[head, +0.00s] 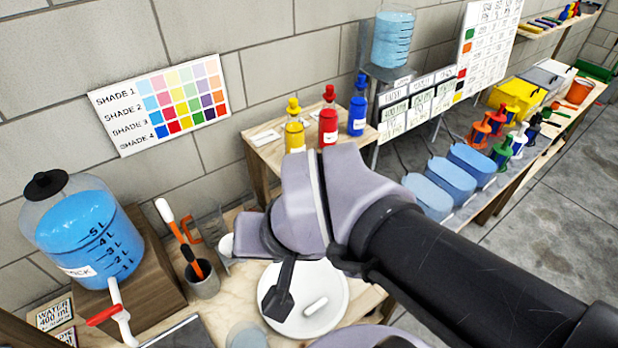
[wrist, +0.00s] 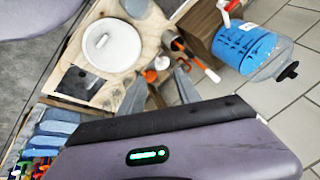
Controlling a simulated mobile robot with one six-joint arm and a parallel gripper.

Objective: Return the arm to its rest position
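My arm reaches across the head view from the lower right, with its lilac wrist above the workbench. My gripper (head: 208,232) is partly hidden behind the wrist in the head view. In the wrist view my gripper (wrist: 160,78) shows two grey fingers spread apart with nothing held between them. An orange item (head: 189,229) shows beyond the fingers. A white plate (head: 335,312) with a white stick (head: 316,306) on it lies on the bench below the wrist.
A blue-filled water jug (head: 85,240) stands on a wooden block at left, its tap toward the bench. A grey cup (head: 203,281) holds upright tools. Yellow, red (head: 328,124) and blue bottles stand on a shelf behind my wrist. Blue tubs (head: 440,172) and colored items line the right bench.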

